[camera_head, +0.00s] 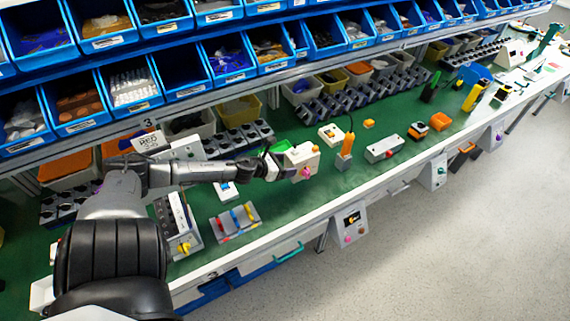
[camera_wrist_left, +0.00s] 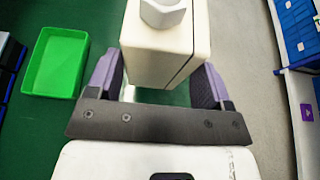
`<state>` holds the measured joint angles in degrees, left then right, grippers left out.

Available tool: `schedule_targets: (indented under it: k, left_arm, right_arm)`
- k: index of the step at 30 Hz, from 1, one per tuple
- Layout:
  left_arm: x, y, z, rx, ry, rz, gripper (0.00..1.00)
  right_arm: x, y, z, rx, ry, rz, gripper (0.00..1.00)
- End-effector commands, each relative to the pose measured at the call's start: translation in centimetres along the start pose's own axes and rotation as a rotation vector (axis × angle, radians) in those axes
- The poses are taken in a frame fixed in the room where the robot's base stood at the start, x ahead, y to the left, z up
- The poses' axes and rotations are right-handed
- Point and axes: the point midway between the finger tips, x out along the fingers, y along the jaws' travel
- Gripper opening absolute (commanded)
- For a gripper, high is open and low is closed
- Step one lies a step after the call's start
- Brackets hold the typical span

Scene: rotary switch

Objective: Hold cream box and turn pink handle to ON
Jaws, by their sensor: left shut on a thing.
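The cream box (camera_head: 300,158) is at the end of my left arm over the green bench in the head view. A small pink handle (camera_head: 306,172) shows on its near face. In the left wrist view the cream box (camera_wrist_left: 165,62) sits between the two purple-grey fingers of my left gripper (camera_wrist_left: 163,85), which is shut on it. A pale knob-like part (camera_wrist_left: 163,12) is on the box's upper face there. The pink handle does not show in the wrist view, and its exact setting is too small to read. My right gripper is not in view.
A green tray (camera_wrist_left: 57,62) lies beside the box. An orange-handled tool (camera_head: 346,146), another cream switch box (camera_head: 331,134) and a grey box (camera_head: 384,149) stand to the right. Blue bins (camera_head: 131,84) line the back. The bench's front edge (camera_head: 290,229) is close.

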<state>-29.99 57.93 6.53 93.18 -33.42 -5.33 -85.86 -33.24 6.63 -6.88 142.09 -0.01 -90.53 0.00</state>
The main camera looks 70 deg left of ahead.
Motion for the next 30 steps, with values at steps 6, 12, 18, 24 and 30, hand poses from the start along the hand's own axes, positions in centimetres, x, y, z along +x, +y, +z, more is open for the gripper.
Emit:
schedule_targets:
  k: [6, 12, 18, 24, 30]
  left_arm:
    - [0.6, 0.0, -1.3, 0.000, -0.001, 0.000, 0.39]
    - [1.0, 0.0, -2.3, -0.001, -0.002, 0.000, 0.39]
    - [1.5, 0.0, -3.3, 0.001, -0.002, 0.000, 0.39]
    - [1.9, 0.0, -4.4, 0.000, -0.002, 0.001, 0.39]
    - [2.3, 0.0, -5.5, 0.000, -0.002, 0.001, 0.39]
  right_arm:
    - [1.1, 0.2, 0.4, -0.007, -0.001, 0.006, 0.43]
    - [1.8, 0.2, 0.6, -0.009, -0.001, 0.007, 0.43]
    - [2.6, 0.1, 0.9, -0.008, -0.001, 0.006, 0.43]
    - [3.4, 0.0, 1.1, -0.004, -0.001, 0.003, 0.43]
    - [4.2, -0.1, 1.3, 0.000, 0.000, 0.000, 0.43]
